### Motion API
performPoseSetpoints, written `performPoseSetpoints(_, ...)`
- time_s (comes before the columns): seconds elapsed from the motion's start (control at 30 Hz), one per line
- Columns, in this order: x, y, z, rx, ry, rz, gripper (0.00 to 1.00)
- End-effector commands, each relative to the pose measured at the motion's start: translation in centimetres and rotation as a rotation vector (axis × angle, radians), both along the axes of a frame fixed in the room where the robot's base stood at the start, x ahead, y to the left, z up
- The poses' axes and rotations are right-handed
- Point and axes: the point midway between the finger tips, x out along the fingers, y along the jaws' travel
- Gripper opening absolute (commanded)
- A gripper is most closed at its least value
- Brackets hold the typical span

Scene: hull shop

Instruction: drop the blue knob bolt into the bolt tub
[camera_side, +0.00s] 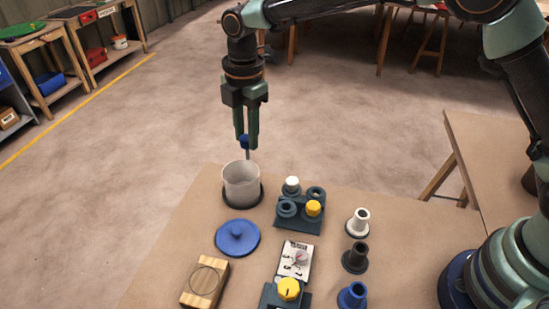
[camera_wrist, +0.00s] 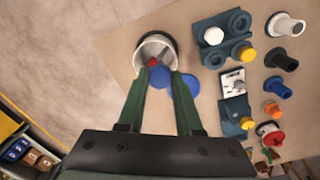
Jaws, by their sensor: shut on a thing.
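My gripper (camera_side: 246,144) is shut on the blue knob bolt (camera_side: 244,141), whose thin shank points down. The bolt is held in the air above the bolt tub (camera_side: 241,187), a pale round cup on a dark base. In the wrist view the blue knob (camera_wrist: 160,77) sits between the fingertips of my gripper (camera_wrist: 161,82) and overlaps the near part of the tub (camera_wrist: 142,48). A small red thing (camera_wrist: 153,62) shows at the tub's opening, partly hidden by the knob. The tub's inside is mostly hidden in the side view.
A blue lid (camera_side: 237,238) lies in front of the tub. A dark holder block (camera_side: 297,223) with white and yellow knobs stands to its right. A wooden block (camera_side: 205,283), a dial unit (camera_side: 296,261) and several flanged posts (camera_side: 355,257) stand on the table. The table edge is behind the tub.

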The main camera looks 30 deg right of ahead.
Motion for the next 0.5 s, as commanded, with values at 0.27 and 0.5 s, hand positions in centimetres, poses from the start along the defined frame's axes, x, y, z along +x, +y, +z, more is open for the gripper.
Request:
performPoseSetpoints(0.27, 0.5, 0.0, -1.9, 0.000, 0.001, 0.000, 0.00)
performPoseSetpoints(0.5, 0.4, 0.0, -4.7, -0.001, 0.002, 0.000, 0.00)
